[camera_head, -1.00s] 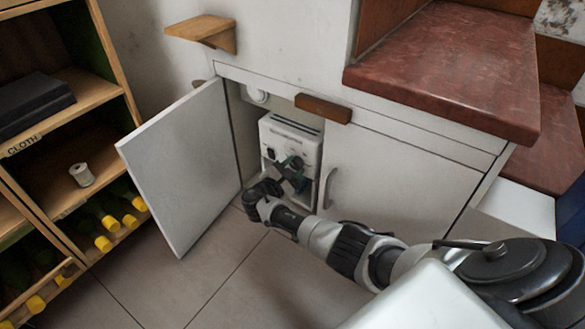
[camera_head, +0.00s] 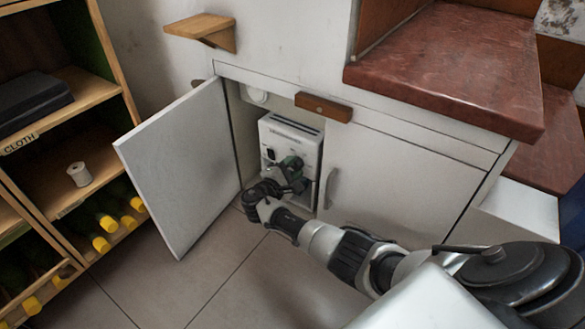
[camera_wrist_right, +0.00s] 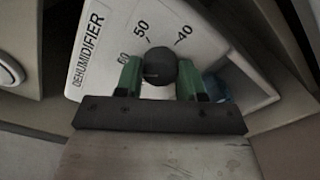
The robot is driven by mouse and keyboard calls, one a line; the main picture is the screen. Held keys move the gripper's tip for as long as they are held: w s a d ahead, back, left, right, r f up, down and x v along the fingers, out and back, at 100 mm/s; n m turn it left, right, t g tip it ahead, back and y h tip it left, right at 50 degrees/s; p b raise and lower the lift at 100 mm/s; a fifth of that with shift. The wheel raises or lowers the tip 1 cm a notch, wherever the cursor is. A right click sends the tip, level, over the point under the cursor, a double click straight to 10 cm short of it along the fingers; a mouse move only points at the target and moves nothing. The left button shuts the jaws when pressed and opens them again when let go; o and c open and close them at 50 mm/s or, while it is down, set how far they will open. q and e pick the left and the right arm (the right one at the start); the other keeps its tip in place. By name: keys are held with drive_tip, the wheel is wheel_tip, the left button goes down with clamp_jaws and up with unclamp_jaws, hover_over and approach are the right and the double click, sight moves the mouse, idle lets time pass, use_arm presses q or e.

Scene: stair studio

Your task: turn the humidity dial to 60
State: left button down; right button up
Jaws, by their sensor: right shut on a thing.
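The white dehumidifier (camera_head: 290,133) stands inside the open cupboard under the stair. The right wrist view shows its panel (camera_wrist_right: 103,62), with the word DEHUMIDIFIER and the marks 40, 50 and 60 around the humidity dial. The dial (camera_wrist_right: 160,69) is a dark round knob. My right gripper (camera_head: 291,165) reaches into the cupboard at the front of the machine. In the right wrist view its green fingers (camera_wrist_right: 160,80) are shut on the dial, one on each side. I cannot make out the dial's pointer. My left gripper is not in view.
The cupboard's left door (camera_head: 187,165) stands open to the left of my arm. The right door (camera_head: 390,190) is closed. A shelf with a white spool (camera_head: 79,174) and yellow-capped bottles is at the left. The tiled floor in front is clear.

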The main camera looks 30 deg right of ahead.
drive_tip(key=o, duration=0.9)
drive_tip(key=shift+a, duration=0.1)
drive_tip(key=p+v, duration=0.5)
drive_tip(key=v, duration=0.5)
drive_tip(key=shift+s+a+f, duration=0.1)
drive_tip(key=shift+s+a, duration=0.05)
drive_tip(key=shift+a, duration=0.1)
